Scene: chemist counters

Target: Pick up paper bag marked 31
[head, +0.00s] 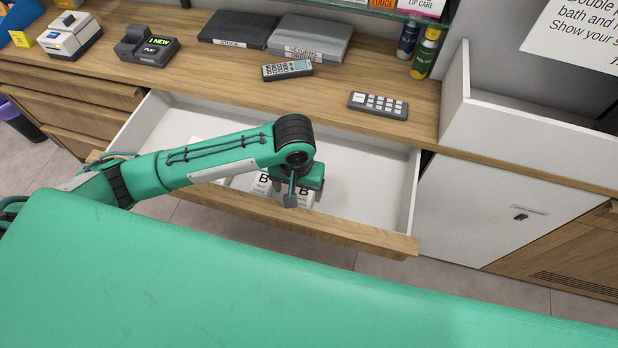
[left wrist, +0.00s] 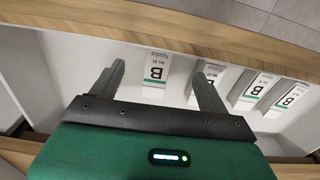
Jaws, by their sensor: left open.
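The white paper bag marked 31 (left wrist: 156,78), with a large B, a name and a green band, lies in the open drawer in the left wrist view. It shows between the two fingers of my left gripper (left wrist: 159,70), which is open and empty. In the head view my left gripper (head: 292,197) is over the drawer and partly covers the bags, whose numbers are too small to read there. My right gripper is not in view.
Several similar bags (left wrist: 250,92) lie to the right in the left wrist view. The drawer's wooden front (head: 360,238) and white side walls surround them. The drawer's right part is empty. A calculator-like keypad (head: 378,105) and a handset (head: 287,70) lie on the counter above.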

